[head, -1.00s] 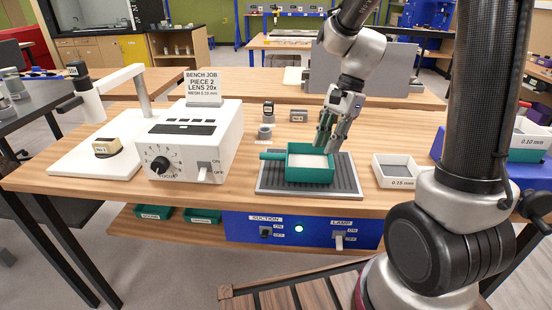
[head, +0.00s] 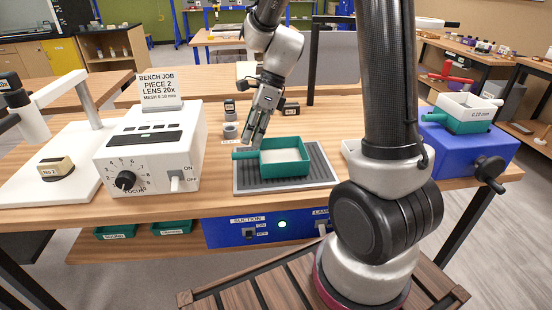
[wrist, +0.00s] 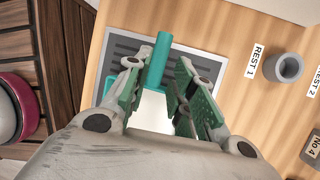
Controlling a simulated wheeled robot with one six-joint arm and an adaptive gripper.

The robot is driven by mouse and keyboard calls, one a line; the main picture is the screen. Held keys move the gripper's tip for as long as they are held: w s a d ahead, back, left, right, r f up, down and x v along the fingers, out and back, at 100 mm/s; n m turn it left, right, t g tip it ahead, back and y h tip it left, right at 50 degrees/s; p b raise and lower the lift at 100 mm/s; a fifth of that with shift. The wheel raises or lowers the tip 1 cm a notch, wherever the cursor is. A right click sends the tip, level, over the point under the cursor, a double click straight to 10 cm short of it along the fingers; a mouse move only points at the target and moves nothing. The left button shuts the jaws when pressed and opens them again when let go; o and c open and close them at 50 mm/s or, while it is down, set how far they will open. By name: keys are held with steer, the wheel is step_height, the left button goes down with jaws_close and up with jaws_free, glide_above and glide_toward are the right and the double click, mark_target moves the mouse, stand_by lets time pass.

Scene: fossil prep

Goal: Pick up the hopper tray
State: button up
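The green tray (head: 285,171), which I take to be the hopper tray, has a pale inside and a handle (head: 243,155) pointing left. It sits on a grey ridged mat (head: 322,172) on the bench. My gripper (head: 254,137) is over its left end, near the handle, pointing down. In the wrist view my gripper (wrist: 171,78) has its two green-padded fingers apart, with the handle (wrist: 160,57) showing between and beyond them. I see no finger closed on it. The fingers hide part of the tray in the wrist view.
A white control box (head: 150,150) stands left of the mat. A small grey ring (head: 231,131) and little blocks lie behind the tray. A white 0.10 mm sieve (head: 470,105) sits at the right on a blue unit (head: 462,150). A blue switch panel (head: 265,230) is under the bench edge.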

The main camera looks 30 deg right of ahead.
steer(key=x, duration=0.5)
steer(key=shift+s+d+f, duration=0.1)
jaws_close()
step_height(320, 180, up, 10)
steer(key=shift+c, duration=1.3)
jaws_free()
jaws_close()
